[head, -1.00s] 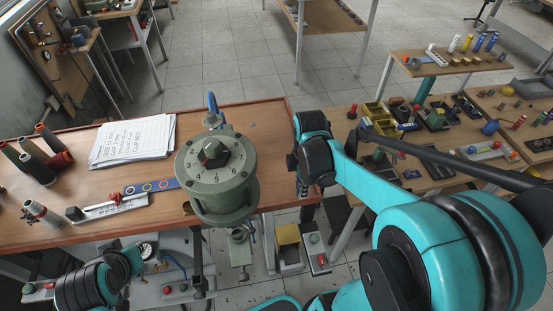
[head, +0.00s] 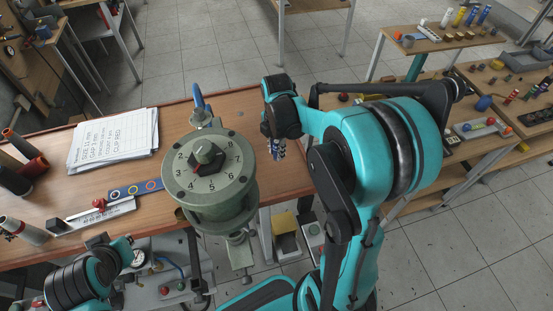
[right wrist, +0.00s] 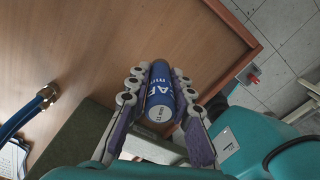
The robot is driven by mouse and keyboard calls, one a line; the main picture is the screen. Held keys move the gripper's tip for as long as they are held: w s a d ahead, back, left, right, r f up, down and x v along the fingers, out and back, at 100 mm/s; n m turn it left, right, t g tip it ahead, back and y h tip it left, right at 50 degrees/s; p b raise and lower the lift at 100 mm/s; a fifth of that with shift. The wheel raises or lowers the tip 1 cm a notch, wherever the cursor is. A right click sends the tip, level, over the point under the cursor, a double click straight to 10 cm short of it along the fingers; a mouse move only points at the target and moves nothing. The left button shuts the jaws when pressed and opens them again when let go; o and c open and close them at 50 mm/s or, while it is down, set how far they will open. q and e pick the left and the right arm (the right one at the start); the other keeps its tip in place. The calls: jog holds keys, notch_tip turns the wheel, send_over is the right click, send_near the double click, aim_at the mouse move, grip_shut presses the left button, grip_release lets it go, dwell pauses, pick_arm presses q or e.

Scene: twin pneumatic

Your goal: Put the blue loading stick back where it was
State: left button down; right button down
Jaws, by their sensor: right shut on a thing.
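The blue loading stick (right wrist: 160,88) is a short blue cylinder with white lettering. In the right wrist view my right gripper (right wrist: 160,105) is shut around it, with a finger on each side. In the head view the right gripper (head: 277,148) hangs below its black wrist near the right end of the wooden table, and the stick is mostly hidden there. My left arm shows at lower left in the head view, but its fingers are not visible.
A green dial cylinder (head: 209,180) stands just left of the right gripper. The wooden table (head: 250,108) also holds papers (head: 113,140), spools and a strip with coloured rings (head: 137,189). Upright coloured cylinders (head: 472,17) stand on a shelf at far right. Bare tabletop lies below the gripper.

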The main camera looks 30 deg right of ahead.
jog(key=shift+f+b, duration=0.75)
jog(key=shift+f, duration=1.25)
jog(key=shift+f, duration=0.1)
jog(key=c, duration=1.3)
grip_release()
jog(key=shift+c, duration=0.2)
notch_tip(320, 180, up, 12)
jog(key=p, duration=0.3)
jog(key=shift+p, duration=0.3)
